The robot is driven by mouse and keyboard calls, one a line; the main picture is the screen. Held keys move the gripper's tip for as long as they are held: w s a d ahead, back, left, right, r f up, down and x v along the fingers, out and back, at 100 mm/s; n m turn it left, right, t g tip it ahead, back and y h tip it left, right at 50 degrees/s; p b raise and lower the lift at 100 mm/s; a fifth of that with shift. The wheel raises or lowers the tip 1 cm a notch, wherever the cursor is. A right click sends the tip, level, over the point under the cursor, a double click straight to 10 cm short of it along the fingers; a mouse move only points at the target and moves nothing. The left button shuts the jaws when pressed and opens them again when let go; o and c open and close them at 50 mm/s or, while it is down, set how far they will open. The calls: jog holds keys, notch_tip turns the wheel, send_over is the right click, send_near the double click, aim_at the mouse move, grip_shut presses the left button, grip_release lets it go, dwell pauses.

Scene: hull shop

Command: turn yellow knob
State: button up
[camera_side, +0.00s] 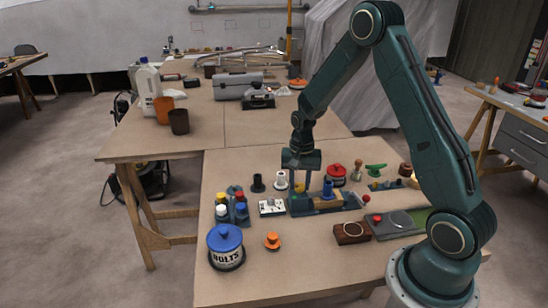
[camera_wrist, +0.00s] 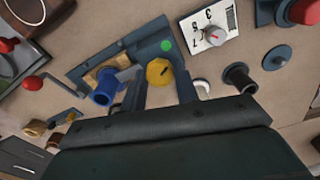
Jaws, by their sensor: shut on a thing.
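The yellow knob (camera_wrist: 158,72) shows in the wrist view as a round disc with a dark line across its face. It sits on a teal fixture (camera_wrist: 140,48) beside a green dot. My gripper (camera_wrist: 160,82) has one finger on each side of the knob and is shut on it. In the side view my gripper (camera_side: 300,184) points down at the left part of the teal fixture (camera_side: 300,206). A blue cylinder (camera_side: 327,188) stands on the fixture just right of my gripper.
A white card with a dial (camera_side: 271,208) lies left of the fixture. A black spool (camera_side: 258,183) and a white spool (camera_side: 281,181) stand close behind it. A red-topped tin (camera_side: 335,175) is behind right. A bolts tin (camera_side: 226,248) and orange knob (camera_side: 272,241) stand in front.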

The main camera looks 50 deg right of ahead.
aim_at(300, 185)
dwell(0.3)
jog(key=o, duration=1)
jog(key=shift+c, duration=0.2)
jog(key=shift+r, duration=0.15)
notch_tip(300, 185, up, 14)
jog(key=shift+f, duration=0.2)
jog(key=shift+a, duration=0.1)
